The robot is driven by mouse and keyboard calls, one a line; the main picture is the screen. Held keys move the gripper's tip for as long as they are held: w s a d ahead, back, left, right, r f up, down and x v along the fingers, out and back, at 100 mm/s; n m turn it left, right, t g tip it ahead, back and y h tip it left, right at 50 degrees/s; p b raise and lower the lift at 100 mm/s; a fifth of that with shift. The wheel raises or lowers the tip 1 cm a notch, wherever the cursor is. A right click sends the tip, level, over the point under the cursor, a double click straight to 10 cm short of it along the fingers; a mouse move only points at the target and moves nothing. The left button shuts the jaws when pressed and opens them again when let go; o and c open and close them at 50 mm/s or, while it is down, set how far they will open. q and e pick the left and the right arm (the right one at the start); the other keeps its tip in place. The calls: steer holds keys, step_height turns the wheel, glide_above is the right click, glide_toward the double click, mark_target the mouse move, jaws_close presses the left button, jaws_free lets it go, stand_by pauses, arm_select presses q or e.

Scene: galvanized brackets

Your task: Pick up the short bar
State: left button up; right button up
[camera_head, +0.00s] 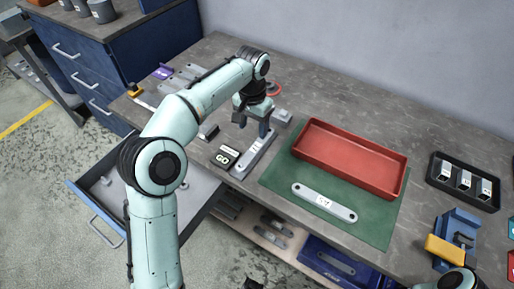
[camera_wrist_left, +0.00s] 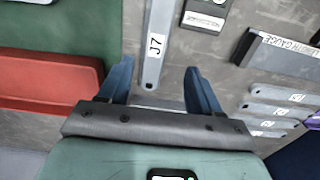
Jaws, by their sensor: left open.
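A grey flat bar (camera_head: 254,154) labelled J7 lies on the bench at the left edge of the green mat; it also shows in the left wrist view (camera_wrist_left: 155,45). Another grey bar (camera_head: 324,202) with a white label lies on the mat. Several smaller grey bars lie at the back left, with some labelled ones in the left wrist view (camera_wrist_left: 282,95). Which one is the short bar, I cannot tell for sure. My left gripper (camera_head: 253,121) is open and empty above the J7 bar's far end; its fingers (camera_wrist_left: 157,68) flank that end in the wrist view.
A red tray (camera_head: 352,177) stands on the green mat (camera_head: 377,230). A GO gauge block (camera_head: 225,157) lies left of the J7 bar. A black holder (camera_head: 436,177) and a blue fixture with a yellow block (camera_head: 443,250) stand right. A drawer (camera_head: 150,190) is open at left.

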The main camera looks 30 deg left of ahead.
mark_target(255, 148)
arm_select(q)
step_height(255, 148, down, 4)
steer(key=shift+w+r+b, duration=0.1)
steer(key=shift+r+b, duration=0.05)
steer(key=shift+b, duration=0.15)
steer(key=shift+d+f+b, duration=0.15)
steer(key=shift+f+b, duration=0.15)
steer(key=shift+f, duration=1)
steer(key=shift+d+f+b, duration=0.1)
steer(key=shift+f+b, duration=0.15)
steer(key=shift+f, duration=1.05)
jaws_close()
